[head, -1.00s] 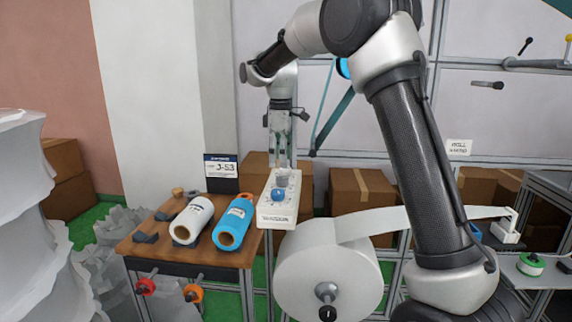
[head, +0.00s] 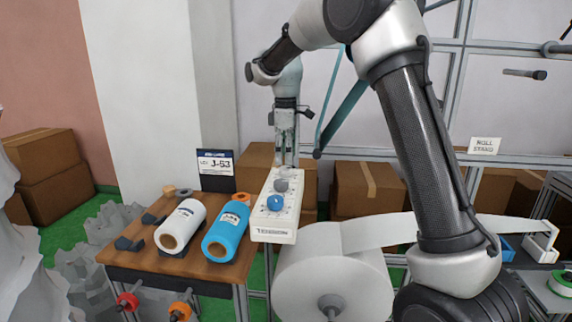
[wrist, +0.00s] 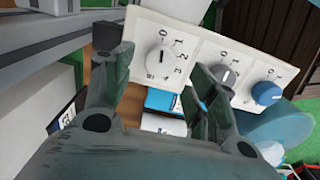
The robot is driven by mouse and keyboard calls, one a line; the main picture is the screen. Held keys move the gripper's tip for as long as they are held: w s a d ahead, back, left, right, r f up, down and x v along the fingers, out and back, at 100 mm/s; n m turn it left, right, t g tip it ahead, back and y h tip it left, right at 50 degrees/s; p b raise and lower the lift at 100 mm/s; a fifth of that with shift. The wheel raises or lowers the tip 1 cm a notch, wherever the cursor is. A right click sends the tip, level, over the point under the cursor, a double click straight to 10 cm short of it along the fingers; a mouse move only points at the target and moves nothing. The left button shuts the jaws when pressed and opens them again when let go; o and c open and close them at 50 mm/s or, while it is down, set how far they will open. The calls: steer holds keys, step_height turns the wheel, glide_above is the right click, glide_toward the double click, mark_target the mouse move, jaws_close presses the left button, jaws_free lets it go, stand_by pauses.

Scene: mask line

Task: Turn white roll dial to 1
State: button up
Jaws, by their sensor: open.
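A white control panel (head: 275,235) marked TENSION carries three dials in a row. The white dial (wrist: 163,60) is at the left in the wrist view, with numbers from 0 upward around it; its small dark mark is too fine to read surely. The grey dial (wrist: 222,75) and the blue dial (wrist: 266,92) sit to its right. My gripper (wrist: 159,62) is open, its fingers appearing either side of the white dial and not closed on it. In the head view my gripper (head: 286,160) is over the panel's far end, where the white dial is hidden.
A wooden table (head: 150,255) left of the panel holds a white roll (head: 180,226) and a blue roll (head: 226,232). A large white roll (head: 333,275) stands right of the panel, its sheet running right. Cardboard boxes (head: 365,190) are behind.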

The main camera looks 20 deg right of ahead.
mark_target(286, 167)
steer(key=shift+f, duration=1.9)
steer(key=shift+c, duration=0.2)
steer(key=c, duration=1)
steer(key=shift+m, duration=0.3)
steer(key=m, duration=0.3)
steer(key=shift+m, duration=2.3)
